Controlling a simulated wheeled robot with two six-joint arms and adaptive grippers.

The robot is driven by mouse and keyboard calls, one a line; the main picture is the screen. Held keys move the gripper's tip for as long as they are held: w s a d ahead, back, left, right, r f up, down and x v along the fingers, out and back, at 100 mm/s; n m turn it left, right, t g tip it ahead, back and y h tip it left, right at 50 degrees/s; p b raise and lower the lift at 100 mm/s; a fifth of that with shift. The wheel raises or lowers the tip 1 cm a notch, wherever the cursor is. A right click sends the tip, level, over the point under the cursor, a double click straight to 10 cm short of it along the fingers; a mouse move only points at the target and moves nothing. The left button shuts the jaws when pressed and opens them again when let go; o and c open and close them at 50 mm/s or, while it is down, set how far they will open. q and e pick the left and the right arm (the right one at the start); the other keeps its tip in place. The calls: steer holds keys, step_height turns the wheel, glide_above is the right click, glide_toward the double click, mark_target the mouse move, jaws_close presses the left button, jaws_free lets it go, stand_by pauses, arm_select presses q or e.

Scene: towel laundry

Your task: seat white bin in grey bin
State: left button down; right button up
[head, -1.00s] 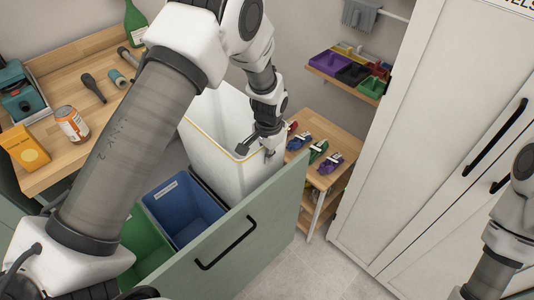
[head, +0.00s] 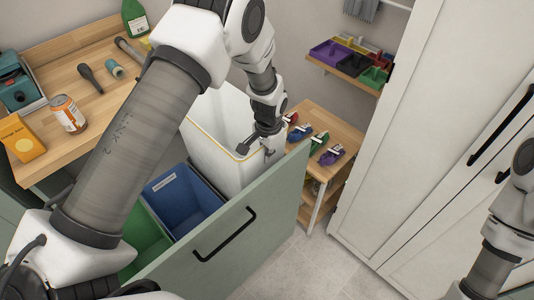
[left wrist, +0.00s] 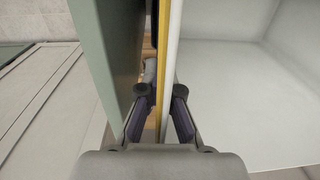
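The white bin (head: 216,157) with a yellow rim line stands upright behind the green drawer front, at the drawer's right end in the head view. My left gripper (head: 258,150) is at its near rim. In the left wrist view my left gripper's fingertips (left wrist: 162,91) are on both sides of the white bin's rim (left wrist: 173,60), closed on it. The grey bin is mostly hidden under and behind the white bin; only a dark edge shows beside the blue bin. I cannot tell how deep the white bin sits. My right gripper is out of view.
The pulled-out drawer front (head: 225,222) has a black handle. A blue bin (head: 183,200) and a green bin (head: 146,240) sit left of the white bin. A small wooden table (head: 329,140) with clamps is to the right. A wooden counter (head: 90,112) holds a can and tools.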

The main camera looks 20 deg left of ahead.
mark_target(267, 167)
arm_select(q)
steer(key=shift+f+b, duration=1.7)
steer(key=shift+f, duration=1.3)
steer(key=shift+f+b, duration=1.8)
steer(key=shift+f, duration=1.25)
steer(key=shift+f+b, duration=1.9)
steer(key=shift+f, duration=0.95)
